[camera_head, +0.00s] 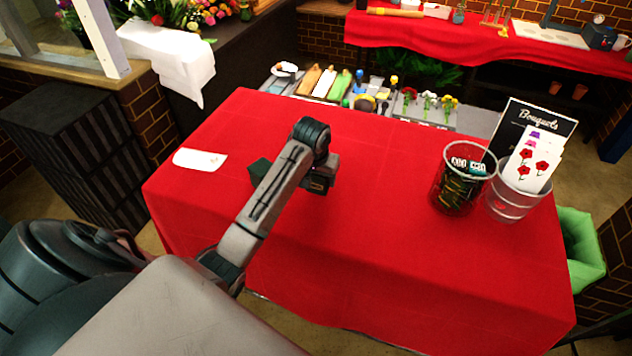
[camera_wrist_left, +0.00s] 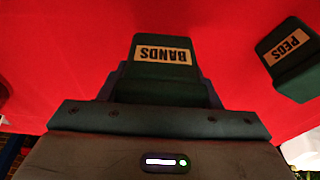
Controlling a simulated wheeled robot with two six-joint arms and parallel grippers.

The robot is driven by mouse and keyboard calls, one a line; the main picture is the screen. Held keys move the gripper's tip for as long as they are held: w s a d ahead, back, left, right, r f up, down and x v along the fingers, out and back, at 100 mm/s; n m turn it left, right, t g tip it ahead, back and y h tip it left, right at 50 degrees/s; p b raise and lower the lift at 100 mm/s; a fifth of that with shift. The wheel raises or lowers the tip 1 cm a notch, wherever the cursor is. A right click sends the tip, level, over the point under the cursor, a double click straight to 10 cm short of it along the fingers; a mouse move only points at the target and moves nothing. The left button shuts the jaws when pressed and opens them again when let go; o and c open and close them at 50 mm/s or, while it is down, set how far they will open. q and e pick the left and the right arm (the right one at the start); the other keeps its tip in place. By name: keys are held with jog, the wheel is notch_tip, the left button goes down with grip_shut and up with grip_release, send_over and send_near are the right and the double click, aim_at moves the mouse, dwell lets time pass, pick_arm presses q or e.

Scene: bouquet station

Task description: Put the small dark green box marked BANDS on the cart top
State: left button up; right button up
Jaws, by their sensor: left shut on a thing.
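The dark green box marked BANDS (camera_wrist_left: 161,66) is between the jaws of my left gripper in the left wrist view, its label upside down. In the head view my left gripper (camera_head: 318,182) points down over the red-clothed table (camera_head: 370,230), and the box is mostly hidden by it. I cannot tell whether the box touches the cloth. I cannot tell which surface is the cart top.
A white paper (camera_head: 200,160) lies at the table's left. Behind the table is a grey surface (camera_head: 478,123) with flowers and tools. The table's middle is clear.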

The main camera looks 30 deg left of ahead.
aim_at(316, 189)
pick_arm(q)
jog(key=shift+s+r+p, duration=0.1)
jog(key=shift+s+p, duration=0.2)
jog(key=shift+s, duration=0.4)
notch_tip(316, 189, down, 3)
jog(key=shift+f+p, duration=0.2)
jog(key=shift+p, duration=0.85)
jog(key=shift+f, duration=0.25)
jog(key=o, duration=1.1)
